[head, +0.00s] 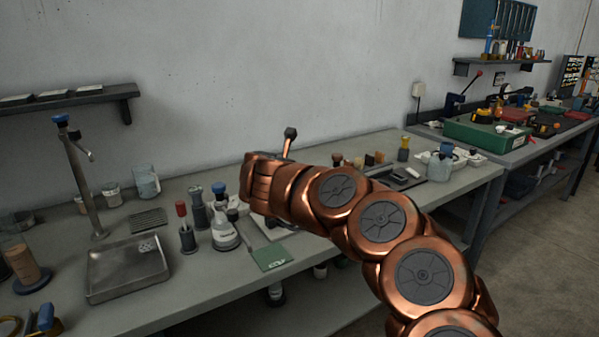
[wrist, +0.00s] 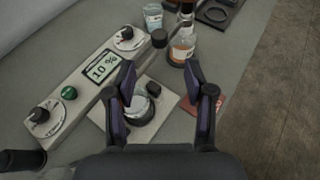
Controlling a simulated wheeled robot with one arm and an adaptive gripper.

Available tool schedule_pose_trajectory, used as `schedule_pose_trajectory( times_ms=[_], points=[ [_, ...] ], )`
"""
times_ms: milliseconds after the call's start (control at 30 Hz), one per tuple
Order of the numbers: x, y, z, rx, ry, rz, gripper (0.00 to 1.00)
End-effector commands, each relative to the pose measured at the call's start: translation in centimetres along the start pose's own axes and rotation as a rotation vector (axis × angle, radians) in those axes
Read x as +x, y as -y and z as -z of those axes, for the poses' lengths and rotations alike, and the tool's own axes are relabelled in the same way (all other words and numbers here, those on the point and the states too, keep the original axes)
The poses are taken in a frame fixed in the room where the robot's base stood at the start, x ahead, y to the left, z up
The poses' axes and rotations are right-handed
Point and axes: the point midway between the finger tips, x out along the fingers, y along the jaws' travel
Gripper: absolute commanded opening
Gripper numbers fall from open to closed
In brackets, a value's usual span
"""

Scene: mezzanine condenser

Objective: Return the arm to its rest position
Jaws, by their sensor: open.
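My copper arm (head: 385,235) reaches from the lower right out over the lab bench in the head view. Its far end is above the bench, and my gripper is hidden there. In the wrist view my gripper (wrist: 159,68) is open, its two dark fingers apart with nothing held between them. Below and between the fingers is a small round glass vessel (wrist: 138,110) on a pale flat plate. I cannot tell how high the fingers are above it.
A control unit (wrist: 78,92) with knobs and a "10 %" display lies left of the fingers. A bottle with orange liquid (wrist: 182,50) stands beyond them. The head view shows a metal tray (head: 128,270), a labelled flask (head: 225,236) and a green card (head: 270,257). Floor (head: 540,240) at right is clear.

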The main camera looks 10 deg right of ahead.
Motion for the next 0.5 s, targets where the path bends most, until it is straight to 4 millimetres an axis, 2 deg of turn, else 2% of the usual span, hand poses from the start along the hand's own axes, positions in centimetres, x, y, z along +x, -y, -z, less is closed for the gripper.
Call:
schedule_pose_trajectory(
  times_ms=[133,233,367,500],
  points=[
    [-0.1,-0.1,-0.3,-0.006,0.006,-0.010,0.54],
    [-0.8,-1.0,-2.2,-0.043,0.042,-0.067,0.54],
    [-3.6,-3.1,-7.3,-0.166,0.159,-0.218,0.54],
    [-9.1,-6.0,-12.6,-0.387,0.347,-0.410,0.54]
  ],
)
